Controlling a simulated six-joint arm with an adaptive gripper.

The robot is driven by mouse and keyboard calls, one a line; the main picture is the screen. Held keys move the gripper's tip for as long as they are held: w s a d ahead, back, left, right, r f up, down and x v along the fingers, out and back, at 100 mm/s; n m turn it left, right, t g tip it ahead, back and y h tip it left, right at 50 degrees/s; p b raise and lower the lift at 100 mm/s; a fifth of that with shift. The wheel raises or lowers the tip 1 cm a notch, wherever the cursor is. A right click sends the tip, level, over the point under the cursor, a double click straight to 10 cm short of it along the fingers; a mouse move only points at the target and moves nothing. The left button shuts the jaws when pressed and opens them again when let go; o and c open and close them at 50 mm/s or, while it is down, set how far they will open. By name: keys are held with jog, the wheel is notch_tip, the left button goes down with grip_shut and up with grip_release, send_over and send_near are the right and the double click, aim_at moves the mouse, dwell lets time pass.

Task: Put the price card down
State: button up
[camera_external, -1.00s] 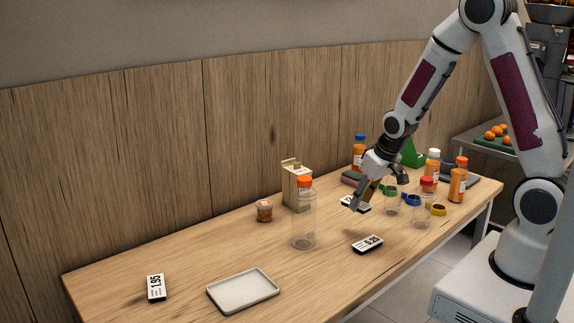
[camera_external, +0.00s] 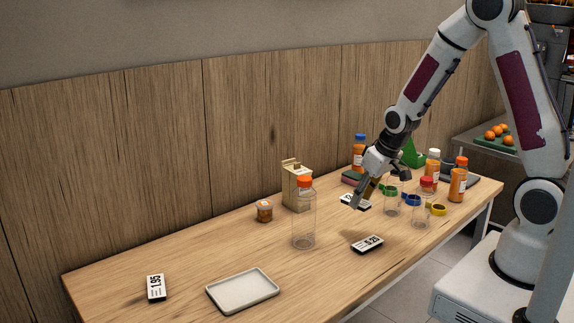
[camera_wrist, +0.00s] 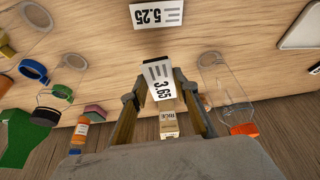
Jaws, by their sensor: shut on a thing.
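The white price card marked 3.65 (camera_wrist: 160,78) with dark edges sits between the fingers of my gripper (camera_wrist: 162,92) in the wrist view. My gripper is shut on it. In the external view the card (camera_external: 355,202) shows beside the fingertips, partly covered by my gripper (camera_external: 362,195), low over the back middle of the table. I cannot tell whether the card touches the wood. A second price card, marked 5.25 (camera_external: 367,244), lies apart nearer the front edge; it also shows in the wrist view (camera_wrist: 157,13). A third, marked 1.95 (camera_external: 156,287), lies at the far left.
A carton (camera_external: 297,187) and a clear bottle with an orange cap (camera_external: 304,226) stand left of my gripper. Clear bottles (camera_external: 421,207), coloured rings (camera_external: 438,209) and juice bottles (camera_external: 457,186) crowd the right. A white tray (camera_external: 243,291) lies front left. Bare wood surrounds the 5.25 card.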

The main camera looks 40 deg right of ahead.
jog(key=w+a+r+n, duration=0.2)
jog(key=w+a, duration=0.2)
jog(key=w, duration=0.8)
jog(key=n+g+y, duration=0.1)
jog(key=n+y, duration=0.2)
jog(key=n, duration=0.3)
send_over(213, 267)
jog(key=d, duration=0.1)
jog(key=shift+s+f, duration=0.2)
jog(key=shift+f, duration=0.45)
jog(key=shift+s+f, duration=0.2)
jog(key=shift+f, duration=0.4)
jog(key=shift+f, duration=0.1)
jog(key=shift+f, duration=3)
jog(key=shift+f, duration=0.1)
jog(key=shift+f, duration=1.8)
jog(key=shift+f, duration=0.15)
